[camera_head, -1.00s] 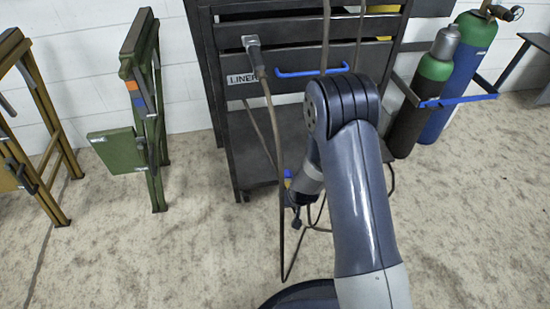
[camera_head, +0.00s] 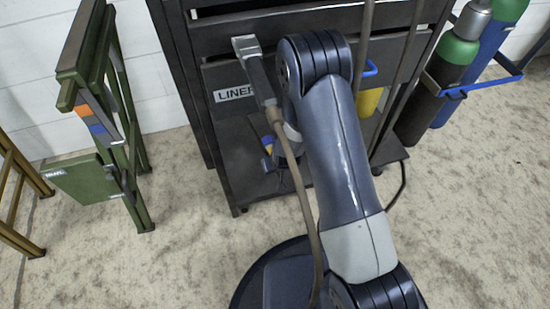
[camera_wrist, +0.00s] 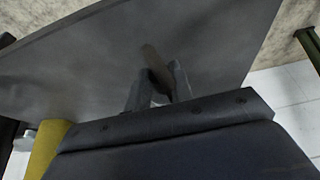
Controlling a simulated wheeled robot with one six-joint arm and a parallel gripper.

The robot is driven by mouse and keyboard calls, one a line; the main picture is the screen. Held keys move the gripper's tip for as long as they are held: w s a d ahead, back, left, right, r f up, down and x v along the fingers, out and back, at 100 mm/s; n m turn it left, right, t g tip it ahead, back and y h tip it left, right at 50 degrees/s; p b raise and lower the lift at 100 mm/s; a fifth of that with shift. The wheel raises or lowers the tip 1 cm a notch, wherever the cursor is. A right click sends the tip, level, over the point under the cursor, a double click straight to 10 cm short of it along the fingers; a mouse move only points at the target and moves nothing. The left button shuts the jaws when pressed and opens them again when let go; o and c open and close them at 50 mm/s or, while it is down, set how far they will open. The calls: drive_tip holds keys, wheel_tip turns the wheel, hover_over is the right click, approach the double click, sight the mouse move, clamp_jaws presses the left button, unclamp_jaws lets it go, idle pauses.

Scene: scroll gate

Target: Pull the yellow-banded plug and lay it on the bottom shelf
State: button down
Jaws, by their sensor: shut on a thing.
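My gripper (camera_wrist: 158,92) shows in the wrist view with its two fingers closed on a dark brownish piece (camera_wrist: 154,62), which I take to be the plug; no yellow band is clear on it. The grey sheet behind it fits the bottom shelf, also seen in the head view (camera_head: 226,178). I cannot tell whether the held piece touches it. In the head view my arm hides most of the gripper, low at the cart's front.
A yellow cylinder (camera_head: 370,101) stands right. A green folded stand (camera_head: 95,120) is left, gas bottles (camera_head: 450,65) right.

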drive_tip(key=shift+f+b, duration=2.65)
drive_tip(key=shift+f, duration=0.1)
drive_tip(key=c, duration=1.2)
unclamp_jaws()
drive_tip(key=shift+o, duration=0.2)
drive_tip(key=p+v, duration=0.5)
drive_tip(key=v, duration=0.5)
drive_tip(key=shift+s+r, duration=0.2)
drive_tip(key=shift+r, duration=0.15)
drive_tip(key=shift+d+f, duration=0.1)
